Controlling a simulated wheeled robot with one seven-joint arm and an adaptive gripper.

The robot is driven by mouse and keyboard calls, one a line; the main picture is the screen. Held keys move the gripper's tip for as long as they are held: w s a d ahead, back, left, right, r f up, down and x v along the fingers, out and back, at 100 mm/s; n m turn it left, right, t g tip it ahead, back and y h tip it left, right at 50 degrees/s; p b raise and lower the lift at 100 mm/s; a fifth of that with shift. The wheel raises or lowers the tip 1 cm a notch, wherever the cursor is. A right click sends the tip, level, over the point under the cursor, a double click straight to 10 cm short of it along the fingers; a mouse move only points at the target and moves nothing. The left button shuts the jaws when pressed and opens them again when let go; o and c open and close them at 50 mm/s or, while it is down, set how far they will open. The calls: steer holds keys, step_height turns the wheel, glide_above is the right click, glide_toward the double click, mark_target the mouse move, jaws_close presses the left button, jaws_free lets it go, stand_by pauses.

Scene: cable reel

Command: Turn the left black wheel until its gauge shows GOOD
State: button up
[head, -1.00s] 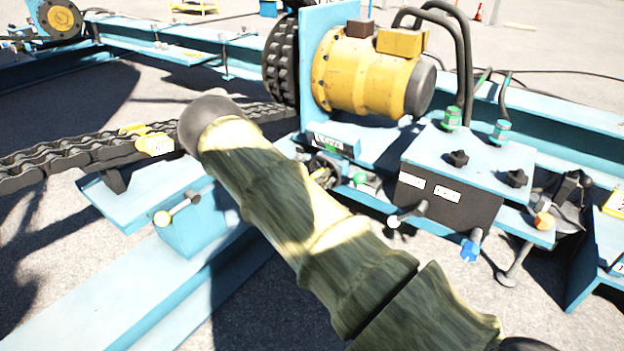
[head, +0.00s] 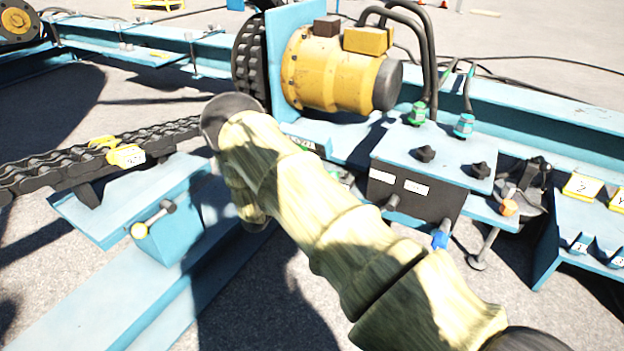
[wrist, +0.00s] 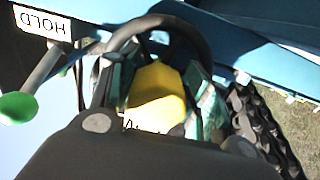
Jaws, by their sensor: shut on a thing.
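The left black wheel shows in the wrist view as a curved black rim (wrist: 165,22) in front of my gripper (wrist: 160,85). In the head view my arm hides the wheel and my gripper. A small label plate with a bit of green (head: 308,145), perhaps the gauge, shows just past my arm below the yellow motor. Its reading is too small and covered to tell.
A HOLD label (wrist: 43,22) and a green-knobbed lever (wrist: 18,107) are close on the left in the wrist view. The yellow motor (head: 330,70), a control box with two black knobs (head: 415,205) and a chain (head: 60,165) surround my arm.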

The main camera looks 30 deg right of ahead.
steer(key=shift+a, duration=0.1)
steer(key=shift+w, duration=0.1)
stand_by(0.3)
steer(key=o, duration=1.3)
steer(key=shift+a, duration=0.1)
steer(key=v, duration=1.1)
steer(key=shift+s+a, duration=0.3)
